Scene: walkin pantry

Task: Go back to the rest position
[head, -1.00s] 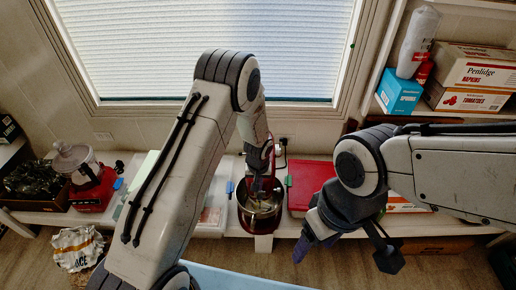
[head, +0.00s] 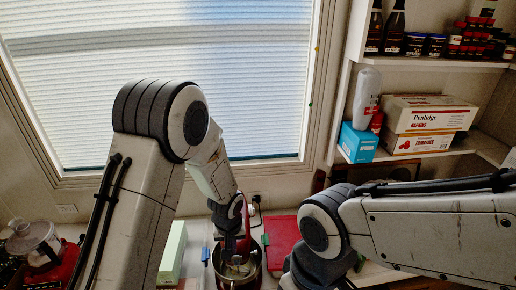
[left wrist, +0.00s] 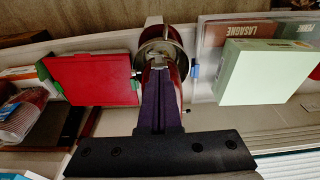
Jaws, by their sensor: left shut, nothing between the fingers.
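My left arm reaches down from the left in the head view. Its gripper (head: 236,258) is small and partly hidden there, over the metal bowl (head: 252,281) of a red appliance. In the left wrist view, the purple fingers of my left gripper (left wrist: 158,72) are shut and empty. They point toward the metal bowl (left wrist: 172,47); I cannot tell whether they touch it. My right arm comes in from the right in the head view, its wrist bent down at the bottom edge. Its fingers are out of the picture.
A red board (head: 283,240) lies right of the bowl and a pale green box (head: 172,252) left of it. Right shelves hold a blue box (head: 357,143), a napkins carton (head: 430,115), a tomatoes box (head: 420,143) and jars. A window with a blind (head: 240,60) is behind.

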